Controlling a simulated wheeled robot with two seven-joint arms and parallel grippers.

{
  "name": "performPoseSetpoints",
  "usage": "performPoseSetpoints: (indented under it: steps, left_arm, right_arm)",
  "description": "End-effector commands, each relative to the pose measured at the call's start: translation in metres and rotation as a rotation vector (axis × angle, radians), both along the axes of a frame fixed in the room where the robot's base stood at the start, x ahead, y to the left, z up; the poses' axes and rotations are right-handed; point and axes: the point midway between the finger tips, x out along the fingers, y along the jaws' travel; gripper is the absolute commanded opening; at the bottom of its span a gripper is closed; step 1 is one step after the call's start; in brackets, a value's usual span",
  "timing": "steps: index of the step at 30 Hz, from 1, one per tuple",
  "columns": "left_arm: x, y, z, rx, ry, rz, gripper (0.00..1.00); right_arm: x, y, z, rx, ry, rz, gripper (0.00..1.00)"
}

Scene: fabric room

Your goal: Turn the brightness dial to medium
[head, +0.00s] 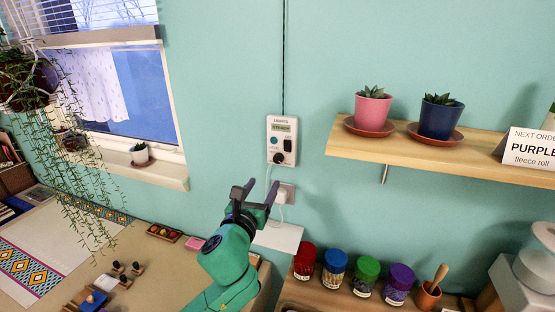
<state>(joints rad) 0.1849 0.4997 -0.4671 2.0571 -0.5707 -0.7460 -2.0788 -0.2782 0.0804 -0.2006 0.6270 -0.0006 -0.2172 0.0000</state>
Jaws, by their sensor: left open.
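A pale wall control panel (281,141) hangs on the teal wall at the centre of the head view. It has a small greenish display (281,127), a blue-green round button, a dark switch and a dark round dial (279,158) near its bottom. The display text and the dial's setting are too small to read. My left gripper (260,187) is open and empty, below and a little left of the panel. Its fingers point up and stay apart from the dial. My right gripper is not in view.
A white outlet (286,193) with a cable sits just below the panel. A wooden shelf (450,150) with potted succulents juts out at right. Several coloured jars (335,265) stand below on a wooden surface. A window sill (120,165) is at left.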

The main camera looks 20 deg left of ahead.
Motion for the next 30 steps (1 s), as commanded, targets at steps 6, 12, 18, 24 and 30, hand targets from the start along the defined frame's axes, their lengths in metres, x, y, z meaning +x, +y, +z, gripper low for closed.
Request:
performPoseSetpoints:
  steps: [6, 12, 18, 24, 30]
  left_arm:
    - [0.057, 0.000, 0.004, -0.004, 0.001, 0.002, 0.66]
    - [0.103, 0.000, 0.003, -0.004, 0.000, 0.000, 0.66]
    - [0.124, 0.000, 0.001, -0.002, 0.000, -0.001, 0.66]
    - [0.125, 0.000, 0.000, -0.002, 0.001, -0.001, 0.66]
    - [0.125, 0.000, -0.001, -0.002, 0.001, -0.001, 0.13]
  right_arm:
    - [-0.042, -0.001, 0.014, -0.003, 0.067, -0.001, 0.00]
    - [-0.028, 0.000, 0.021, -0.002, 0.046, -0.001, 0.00]
    - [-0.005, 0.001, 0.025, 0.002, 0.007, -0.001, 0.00]
    - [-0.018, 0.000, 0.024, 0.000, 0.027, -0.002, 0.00]
    - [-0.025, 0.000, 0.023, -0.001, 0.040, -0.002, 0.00]
